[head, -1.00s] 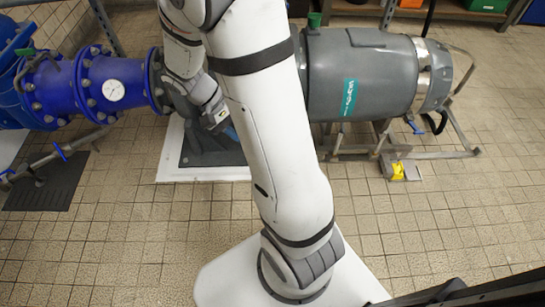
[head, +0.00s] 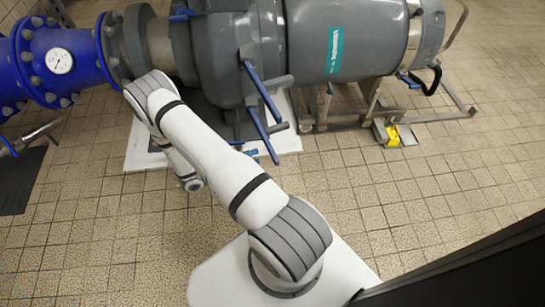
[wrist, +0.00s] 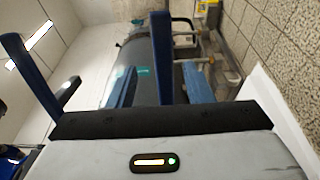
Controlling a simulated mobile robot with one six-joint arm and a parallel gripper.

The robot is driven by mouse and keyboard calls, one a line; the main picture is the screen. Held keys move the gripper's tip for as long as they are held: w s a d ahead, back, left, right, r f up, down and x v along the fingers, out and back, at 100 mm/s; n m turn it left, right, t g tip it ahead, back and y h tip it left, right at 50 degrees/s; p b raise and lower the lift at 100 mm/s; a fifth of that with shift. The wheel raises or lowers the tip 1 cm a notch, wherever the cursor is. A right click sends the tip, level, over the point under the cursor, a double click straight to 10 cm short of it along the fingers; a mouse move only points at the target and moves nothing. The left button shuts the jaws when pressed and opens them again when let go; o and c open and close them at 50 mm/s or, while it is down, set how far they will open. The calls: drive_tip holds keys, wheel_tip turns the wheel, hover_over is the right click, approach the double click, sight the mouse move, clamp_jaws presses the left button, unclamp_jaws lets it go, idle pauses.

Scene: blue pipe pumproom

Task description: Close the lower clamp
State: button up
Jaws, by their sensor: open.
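The grey pump housing (head: 233,60) carries two long blue clamp handles at its front. The upper handle (head: 261,88) and the lower clamp's handle (head: 262,133) both stick out, slanting down to the right. In the wrist view, two blue bars look like these handles: one (wrist: 122,88) appears between my fingers, the other (wrist: 198,82) beyond my right finger, on the floor side. My gripper (wrist: 86,26) is open, with nothing seen held. In the head view it is mostly hidden behind my arm. I cannot tell whether a finger touches a handle.
Blue flanged pipe (head: 70,60) with a gauge joins the pump on the left. A metal support frame (head: 320,110) and yellow block (head: 393,134) stand at the right. A white-edged plinth (head: 140,150) lies below. The tiled floor in front is clear.

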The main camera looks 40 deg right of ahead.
sight(272, 152)
drive_tip(key=b+x, duration=0.1)
drive_tip(key=x, duration=0.3)
drive_tip(key=b+x, duration=0.1)
drive_tip(key=x, duration=0.2)
drive_tip(key=shift+s+d+f, duration=0.15)
drive_tip(key=shift+d+f, duration=0.1)
drive_tip(key=shift+d, duration=0.15)
clamp_jaws()
drive_tip(key=shift+d, duration=0.2)
drive_tip(key=shift+a+t, duration=0.1)
drive_tip(key=shift+t, duration=0.2)
